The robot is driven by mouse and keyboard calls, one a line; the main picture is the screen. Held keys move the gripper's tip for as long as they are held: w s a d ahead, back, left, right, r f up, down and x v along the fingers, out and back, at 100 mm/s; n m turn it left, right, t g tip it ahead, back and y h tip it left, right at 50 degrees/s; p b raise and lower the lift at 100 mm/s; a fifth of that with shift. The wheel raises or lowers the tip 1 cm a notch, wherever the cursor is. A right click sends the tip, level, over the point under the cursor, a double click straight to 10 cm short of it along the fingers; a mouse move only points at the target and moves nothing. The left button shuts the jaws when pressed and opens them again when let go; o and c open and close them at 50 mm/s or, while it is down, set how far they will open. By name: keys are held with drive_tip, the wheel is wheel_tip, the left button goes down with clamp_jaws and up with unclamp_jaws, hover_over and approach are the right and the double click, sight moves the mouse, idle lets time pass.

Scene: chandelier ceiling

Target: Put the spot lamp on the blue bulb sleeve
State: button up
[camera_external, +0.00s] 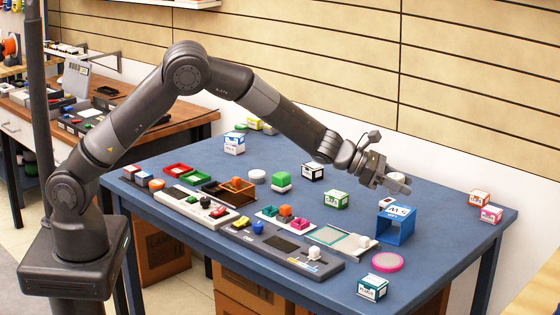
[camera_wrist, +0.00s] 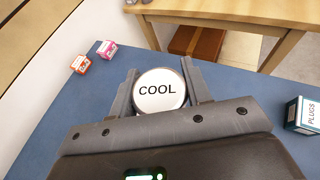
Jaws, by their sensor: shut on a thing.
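My gripper (camera_external: 397,184) is shut on a round white lamp (camera_external: 396,176), which I take for the spot lamp. In the wrist view the lamp's face (camera_wrist: 160,91) reads "COOL" and sits between the two fingers of my gripper (camera_wrist: 160,78). The blue bulb sleeve (camera_external: 394,233) stands on the table, an open-fronted blue box with a white lettered panel at its top. My gripper and the lamp are above the sleeve, with a gap between in the external view. The sleeve does not show in the wrist view.
The blue table (camera_external: 440,215) carries a pink disc (camera_external: 387,261) and a teal-white box (camera_external: 372,287) in front of the sleeve. Orange (camera_external: 480,198) and pink (camera_external: 491,214) boxes stand at the right. A green box (camera_external: 335,200) and several trays lie left. Bare tabletop shows right of the sleeve.

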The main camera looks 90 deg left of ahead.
hover_over(403, 212)
wheel_tip(403, 212, down, 4)
drive_tip(key=shift+f, duration=2)
drive_tip(key=shift+f, duration=0.1)
drive_tip(key=o, duration=1)
